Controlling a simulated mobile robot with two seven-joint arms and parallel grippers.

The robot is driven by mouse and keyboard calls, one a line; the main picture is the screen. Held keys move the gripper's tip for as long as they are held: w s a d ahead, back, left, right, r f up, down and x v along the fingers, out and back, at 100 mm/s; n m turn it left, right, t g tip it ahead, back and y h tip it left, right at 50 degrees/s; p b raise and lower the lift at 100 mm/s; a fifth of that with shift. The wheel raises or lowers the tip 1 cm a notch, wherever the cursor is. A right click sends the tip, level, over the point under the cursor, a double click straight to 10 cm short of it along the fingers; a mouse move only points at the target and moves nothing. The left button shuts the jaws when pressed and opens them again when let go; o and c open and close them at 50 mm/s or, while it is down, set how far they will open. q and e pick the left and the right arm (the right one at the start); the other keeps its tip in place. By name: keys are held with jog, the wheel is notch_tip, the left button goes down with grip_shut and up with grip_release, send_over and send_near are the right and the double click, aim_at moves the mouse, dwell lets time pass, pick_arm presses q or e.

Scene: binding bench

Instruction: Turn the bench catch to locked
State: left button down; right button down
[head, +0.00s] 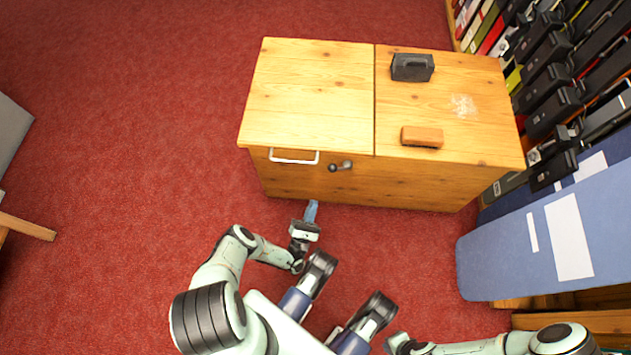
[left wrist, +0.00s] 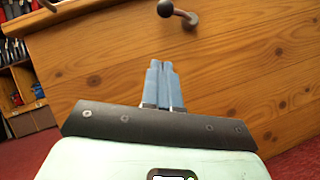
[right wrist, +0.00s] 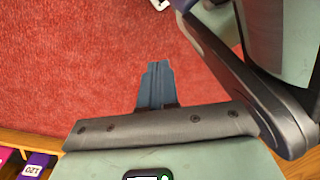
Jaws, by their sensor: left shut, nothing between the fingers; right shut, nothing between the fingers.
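The bench catch (head: 340,166) is a dark knob-ended lever on the front face of the wooden bench (head: 310,100), right of a white bar handle (head: 294,157). In the left wrist view the catch (left wrist: 178,13) shows at the top, its dark ball at the left and its pivot at the right. My left gripper (head: 311,208) is shut and empty, in front of the bench and below the catch, apart from it. Its blue fingers (left wrist: 163,85) point toward the bench face. My right gripper (right wrist: 155,83) is shut and empty over the red carpet, away from the bench.
On the bench top are a dark grey block-like object (head: 412,67) and an orange-brown block (head: 422,137). Shelves of binders (head: 550,85) stand at the right, with a blue panel (head: 540,235) below them. Red carpet (head: 130,120) is clear at the left.

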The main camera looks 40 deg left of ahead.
pick_arm(q)
jog(key=w+r, duration=0.7)
jog(key=w, duration=0.1)
jog(key=shift+w+a+r+b, duration=0.2)
jog(key=shift+a+r+b, duration=0.15)
jog(key=shift+b, duration=0.1)
pick_arm(e)
jog(key=shift+s+d+f+g, duration=0.1)
jog(key=shift+s+f+g, duration=0.25)
jog(key=shift+s, duration=0.55)
